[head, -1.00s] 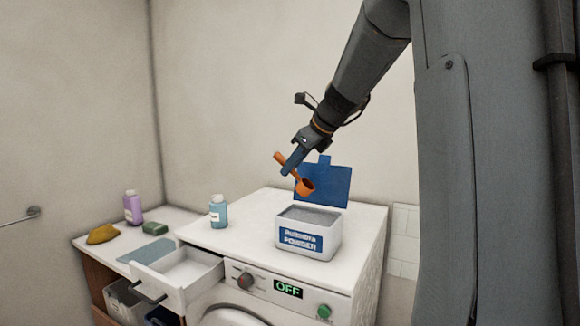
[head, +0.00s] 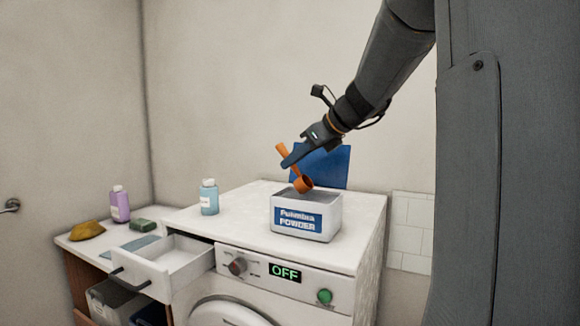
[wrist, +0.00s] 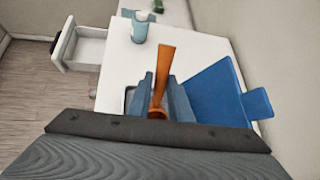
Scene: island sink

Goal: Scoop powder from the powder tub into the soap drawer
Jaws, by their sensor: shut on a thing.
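My gripper (head: 290,160) is shut on the handle of an orange scoop (head: 303,184). The scoop's cup hangs low over the opening of the white powder tub (head: 305,221), at its rim level; I cannot tell whether it touches powder. The tub stands on the washing machine with its blue lid (head: 325,167) open behind. The soap drawer (head: 172,260) is pulled out at the machine's front left and looks empty. In the wrist view, the scoop handle (wrist: 162,75) sits between the fingers; its cup is mostly hidden, and the drawer (wrist: 85,47) shows at upper left.
A blue bottle (head: 209,197) stands on the machine top between drawer and tub. The machine's display (head: 285,272) reads OFF.

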